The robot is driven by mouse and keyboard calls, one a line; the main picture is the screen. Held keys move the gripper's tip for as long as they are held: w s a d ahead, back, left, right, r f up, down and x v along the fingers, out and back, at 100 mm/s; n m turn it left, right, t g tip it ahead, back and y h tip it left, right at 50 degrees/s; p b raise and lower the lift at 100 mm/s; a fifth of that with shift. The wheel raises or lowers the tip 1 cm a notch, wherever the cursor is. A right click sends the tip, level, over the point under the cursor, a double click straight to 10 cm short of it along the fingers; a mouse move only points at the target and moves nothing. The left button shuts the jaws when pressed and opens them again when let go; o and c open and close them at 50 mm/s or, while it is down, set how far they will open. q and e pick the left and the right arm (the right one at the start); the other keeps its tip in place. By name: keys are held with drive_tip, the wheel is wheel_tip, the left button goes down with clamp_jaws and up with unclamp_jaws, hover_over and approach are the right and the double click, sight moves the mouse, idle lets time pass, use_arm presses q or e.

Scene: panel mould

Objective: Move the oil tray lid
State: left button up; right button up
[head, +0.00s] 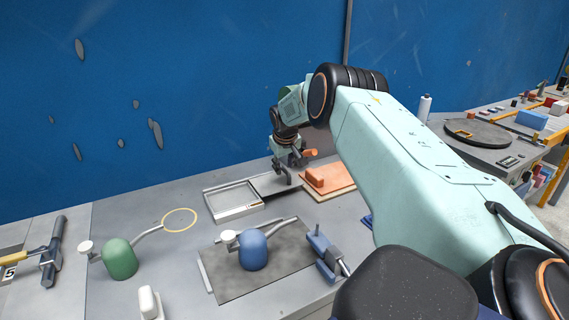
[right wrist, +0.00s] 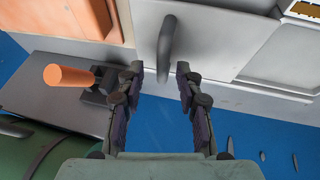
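The oil tray (head: 232,214) is a shallow pale metal tray on the bench, left of my right gripper. Its lid seems to be the flat plate (head: 268,188) at the tray's right end, dark in the head view. In the right wrist view the lid (right wrist: 215,42) is pale grey and has a dark bar handle (right wrist: 166,48). My right gripper (head: 284,174) is over the lid. In the right wrist view its fingers (right wrist: 161,78) are apart, with the handle in line with the gap. Contact with the handle cannot be told. My left gripper is not in view.
An orange-topped block (head: 328,178) lies right of the lid. An orange knob (head: 310,153) stands close by my right gripper. Green (head: 120,260) and blue (head: 253,250) oil cans stand in front. A blue wall (head: 180,90) rises behind the bench.

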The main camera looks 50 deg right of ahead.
drive_tip(key=v, duration=1.2)
drive_tip(key=shift+d, duration=0.1)
idle(0.6)
